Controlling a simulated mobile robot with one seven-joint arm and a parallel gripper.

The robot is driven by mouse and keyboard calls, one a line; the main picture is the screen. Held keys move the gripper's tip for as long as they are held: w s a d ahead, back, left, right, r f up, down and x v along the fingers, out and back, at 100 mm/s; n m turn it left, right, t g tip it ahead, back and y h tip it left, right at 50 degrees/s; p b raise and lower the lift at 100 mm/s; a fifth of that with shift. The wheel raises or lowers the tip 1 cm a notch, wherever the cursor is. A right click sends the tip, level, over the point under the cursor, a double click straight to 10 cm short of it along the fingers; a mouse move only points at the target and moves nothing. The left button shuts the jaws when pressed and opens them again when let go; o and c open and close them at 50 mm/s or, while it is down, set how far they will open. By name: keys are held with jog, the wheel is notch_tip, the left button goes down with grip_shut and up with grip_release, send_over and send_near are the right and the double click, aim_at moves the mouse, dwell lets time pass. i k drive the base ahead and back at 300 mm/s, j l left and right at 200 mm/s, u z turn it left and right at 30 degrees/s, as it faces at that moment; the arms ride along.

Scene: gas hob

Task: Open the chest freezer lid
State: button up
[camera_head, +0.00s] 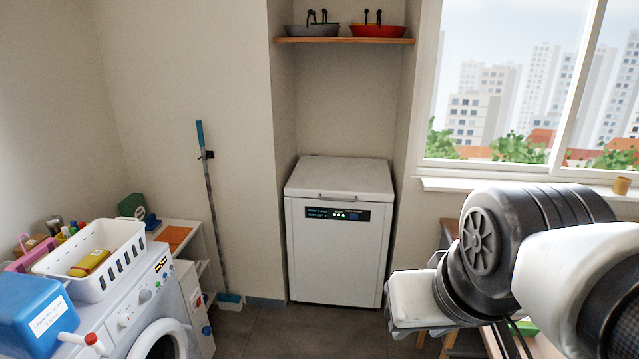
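The white chest freezer (335,255) stands in the wall niche at the middle of the view. Its lid (345,178) is closed and lies flat on the body. A handle (338,197) runs along the lid's front edge, above a dark control panel (338,213) with small lights. My arm reaches in from the right. Its pale end part, at my gripper (417,302), is right of the freezer in the picture and looks nearer to the camera. I cannot make out the fingers or anything held. Nothing lies on the lid.
A washing machine (130,310) with a white basket (95,262) stands at the left. A broom (212,210) leans left of the niche. The floor (250,325) before the freezer looks clear.

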aim_at(322, 178)
jog(key=i+u, duration=0.1)
jog(key=i, duration=1.5)
jog(key=i+u, duration=0.15)
jog(key=i, duration=1.5)
jog(key=l, duration=0.1)
